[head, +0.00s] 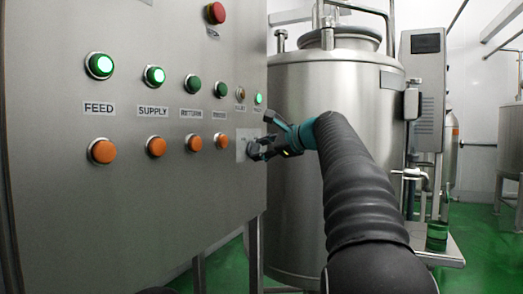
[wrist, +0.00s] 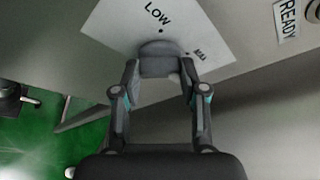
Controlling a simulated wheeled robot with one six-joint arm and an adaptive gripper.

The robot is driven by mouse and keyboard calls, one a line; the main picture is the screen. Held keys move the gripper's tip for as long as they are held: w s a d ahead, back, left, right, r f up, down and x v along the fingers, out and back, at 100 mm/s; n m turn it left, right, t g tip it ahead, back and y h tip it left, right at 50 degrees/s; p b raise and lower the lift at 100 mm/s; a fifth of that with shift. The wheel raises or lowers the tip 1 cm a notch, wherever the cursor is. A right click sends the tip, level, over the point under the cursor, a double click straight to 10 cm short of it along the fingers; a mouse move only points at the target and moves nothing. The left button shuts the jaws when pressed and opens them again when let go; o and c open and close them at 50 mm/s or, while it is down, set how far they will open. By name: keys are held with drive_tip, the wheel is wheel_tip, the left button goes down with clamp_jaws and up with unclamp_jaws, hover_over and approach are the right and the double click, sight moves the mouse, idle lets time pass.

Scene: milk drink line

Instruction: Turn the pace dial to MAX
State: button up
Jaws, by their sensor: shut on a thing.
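The pace dial (wrist: 160,52) is a dark grey knob on a white plate (wrist: 112,28) on the panel front. The plate reads LOW above the dial and, in smaller print, apparently MAX to its right in the wrist view. A small dark dot sits just under LOW. I cannot make out where the dial's pointer stands. My gripper (wrist: 159,72) is shut on the dial, one finger on each side of it. In the head view, my gripper (head: 256,149) is at the plate (head: 242,141) near the panel's right edge, hiding most of the dial.
The steel panel (head: 130,205) carries several green lamps, orange buttons and a red stop button (head: 215,13). A READY label (wrist: 286,19) is close by on the right in the wrist view. A large steel tank (head: 295,85) stands behind, right of the panel, on a green floor.

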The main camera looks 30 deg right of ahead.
drive_tip(key=shift+m, duration=0.4)
drive_tip(key=o, duration=1.1)
drive_tip(key=shift+o, duration=0.2)
drive_tip(key=v, duration=1.2)
drive_tip(key=shift+d, duration=0.1)
